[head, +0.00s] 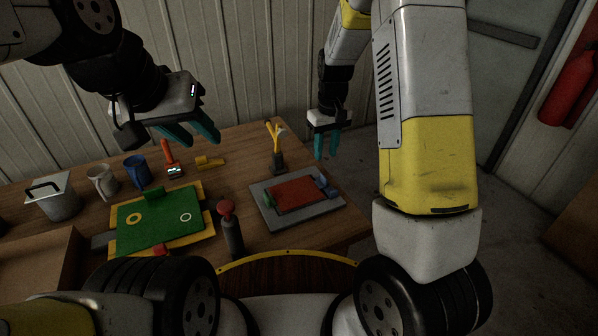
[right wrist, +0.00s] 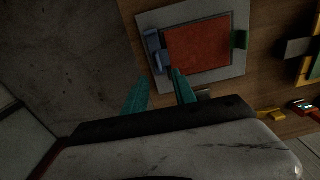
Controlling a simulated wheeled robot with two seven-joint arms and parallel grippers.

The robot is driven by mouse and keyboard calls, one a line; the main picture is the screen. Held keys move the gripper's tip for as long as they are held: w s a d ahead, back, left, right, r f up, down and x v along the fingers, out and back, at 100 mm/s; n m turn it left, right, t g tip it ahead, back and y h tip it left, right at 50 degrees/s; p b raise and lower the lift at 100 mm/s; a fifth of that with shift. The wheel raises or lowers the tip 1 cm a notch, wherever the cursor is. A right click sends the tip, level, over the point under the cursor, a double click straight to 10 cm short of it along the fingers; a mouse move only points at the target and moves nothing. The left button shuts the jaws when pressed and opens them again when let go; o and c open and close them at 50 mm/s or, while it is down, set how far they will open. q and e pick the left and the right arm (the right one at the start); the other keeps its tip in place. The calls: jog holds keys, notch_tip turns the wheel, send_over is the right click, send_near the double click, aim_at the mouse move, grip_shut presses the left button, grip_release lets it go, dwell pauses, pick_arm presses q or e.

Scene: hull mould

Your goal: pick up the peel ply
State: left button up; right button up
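A flat red sheet (head: 297,194) lies on a grey board (head: 264,211) at the table's right side; I cannot tell for certain that it is the peel ply. A blue piece (head: 326,187) sits at its right end and a green piece (head: 268,199) at its left. In the right wrist view the red sheet (right wrist: 198,46) is just past my fingertips. My right gripper (head: 327,157) is open and empty, above the table's right edge beside the board. My left gripper (head: 202,140) is open and empty, raised above the table's back left.
A green plate (head: 160,222) on a yellow-edged base lies left of the board. A dark red-topped tool (head: 230,228) stands between them. A yellow-handled tool (head: 277,148) stands behind the board. A blue mug (head: 137,171), pale mug (head: 103,181) and metal pot (head: 55,197) stand left.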

aim_at(323, 176)
jog(key=f, duration=1)
jog(key=shift+w+a, duration=0.1)
jog(key=shift+w, duration=0.2)
grip_shut()
